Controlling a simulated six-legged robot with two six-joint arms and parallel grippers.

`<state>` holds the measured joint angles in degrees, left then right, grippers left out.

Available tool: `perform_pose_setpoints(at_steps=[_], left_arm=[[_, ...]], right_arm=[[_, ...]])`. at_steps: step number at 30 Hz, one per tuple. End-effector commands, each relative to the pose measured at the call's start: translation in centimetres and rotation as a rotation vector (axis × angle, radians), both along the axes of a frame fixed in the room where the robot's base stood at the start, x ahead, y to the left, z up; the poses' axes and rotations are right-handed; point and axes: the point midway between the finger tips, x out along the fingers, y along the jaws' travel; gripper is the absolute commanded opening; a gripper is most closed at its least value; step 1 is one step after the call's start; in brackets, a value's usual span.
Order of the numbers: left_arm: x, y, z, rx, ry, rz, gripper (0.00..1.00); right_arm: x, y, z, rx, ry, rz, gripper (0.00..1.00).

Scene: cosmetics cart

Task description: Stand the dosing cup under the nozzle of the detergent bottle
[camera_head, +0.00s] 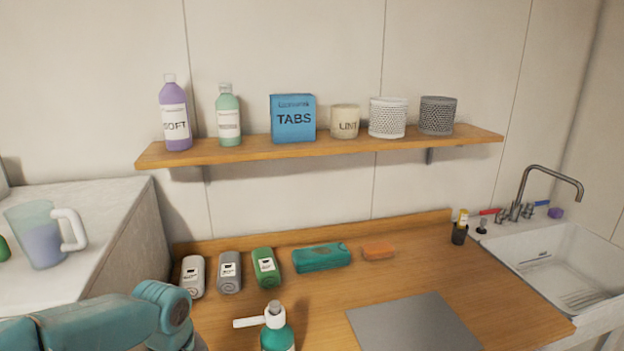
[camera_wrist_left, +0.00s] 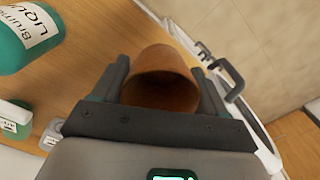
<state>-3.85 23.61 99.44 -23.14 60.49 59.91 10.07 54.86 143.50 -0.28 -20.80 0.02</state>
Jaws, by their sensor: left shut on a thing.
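The detergent bottle (camera_head: 276,336) is teal with a white pump head. It stands at the bottom edge of the head view, with its white nozzle (camera_head: 249,322) pointing left; its lower part is cut off. A teal bottle with a white label (camera_wrist_left: 28,38) also shows at the upper left of the left wrist view. My left gripper (camera_wrist_left: 163,88) is shut on an orange-brown cup (camera_wrist_left: 165,62), which sits between its fingers with the opening facing the camera. In the head view only my left arm shows at the lower left; its gripper and the cup are out of frame. My right gripper is not in view.
A grey mat (camera_head: 413,325) lies right of the bottle. The sink (camera_head: 565,265) is far right.

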Motion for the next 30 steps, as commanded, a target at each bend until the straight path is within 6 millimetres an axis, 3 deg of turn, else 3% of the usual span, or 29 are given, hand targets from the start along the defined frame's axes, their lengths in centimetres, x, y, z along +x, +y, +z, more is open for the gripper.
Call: perform_pose_setpoints(at_steps=[4, 10, 22, 25, 30], left_arm=[[-1.3, -1.8, -3.4, 0.000, 0.004, -0.360, 0.44], [-0.8, -2.6, -4.6, 0.000, -0.001, -0.679, 0.44], [-0.4, -2.7, -4.5, 0.000, -0.001, -0.769, 0.44], [-0.4, -2.7, -4.5, 0.001, 0.000, -0.768, 0.44], [-0.4, -2.7, -4.5, 0.001, 0.000, -0.767, 0.44]], right_arm=[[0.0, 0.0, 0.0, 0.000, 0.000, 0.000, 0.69], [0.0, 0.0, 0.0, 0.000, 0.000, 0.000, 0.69], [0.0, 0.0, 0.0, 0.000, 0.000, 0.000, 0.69], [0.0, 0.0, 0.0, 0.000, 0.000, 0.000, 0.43], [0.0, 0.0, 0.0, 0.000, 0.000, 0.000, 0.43]])
